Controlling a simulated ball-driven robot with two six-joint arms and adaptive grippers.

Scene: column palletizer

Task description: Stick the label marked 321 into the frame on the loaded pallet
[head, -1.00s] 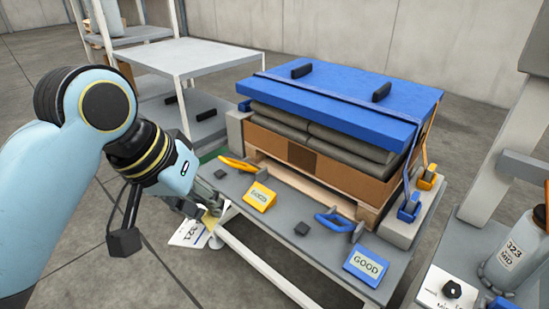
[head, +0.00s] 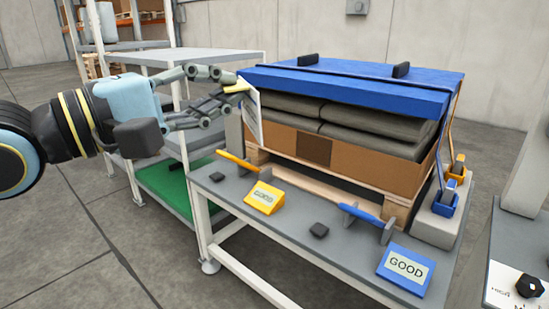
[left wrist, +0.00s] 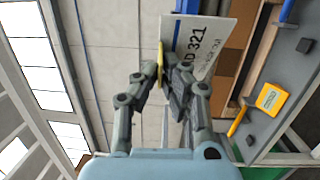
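My left gripper (head: 238,88) is shut on the yellow tab of the label (head: 251,112), beside the left front corner of the loaded pallet's blue lid. The label is a white card, seen nearly edge-on in the head view. In the left wrist view the label (left wrist: 207,42) shows its printed face with "321", and the gripper (left wrist: 166,66) pinches its yellow edge. The loaded pallet (head: 295,177) carries a cardboard box with grey sacks under the strapped blue lid. A dark brown square (head: 314,150) is on the box front; I cannot tell whether it is the frame. My right gripper is out of view.
A grey bench (head: 285,238) in front of the load bears a yellow sign (head: 264,197), a blue "GOOD" sign (head: 405,269), yellow and blue handles and small black blocks. A shelf rack (head: 190,57) stands behind my left arm. Straps run down the load's right side.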

